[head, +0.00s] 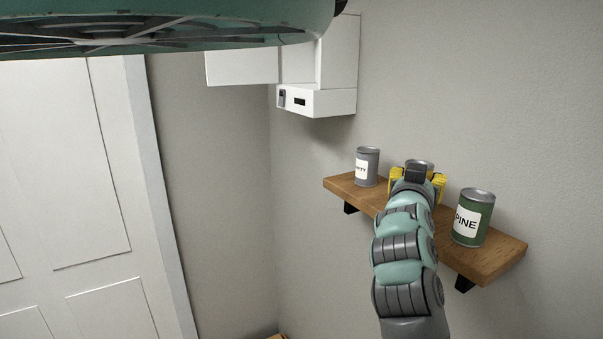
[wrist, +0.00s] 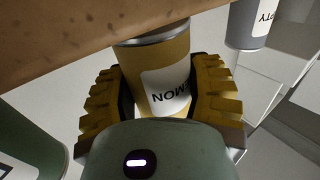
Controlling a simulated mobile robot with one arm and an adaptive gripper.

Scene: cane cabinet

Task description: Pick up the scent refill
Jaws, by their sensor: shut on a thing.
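The scent refill is a yellow can (wrist: 158,60) with a white label. My gripper's yellow ridged fingers (wrist: 160,95) are closed on both sides of the can. It stands upright at the middle of the wooden shelf (head: 487,262), between two other cans. Its end is close to the shelf's edge; I cannot tell if it touches the shelf.
A white wall unit (head: 318,101) is above to the left. A white door (head: 90,170) is at far left.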

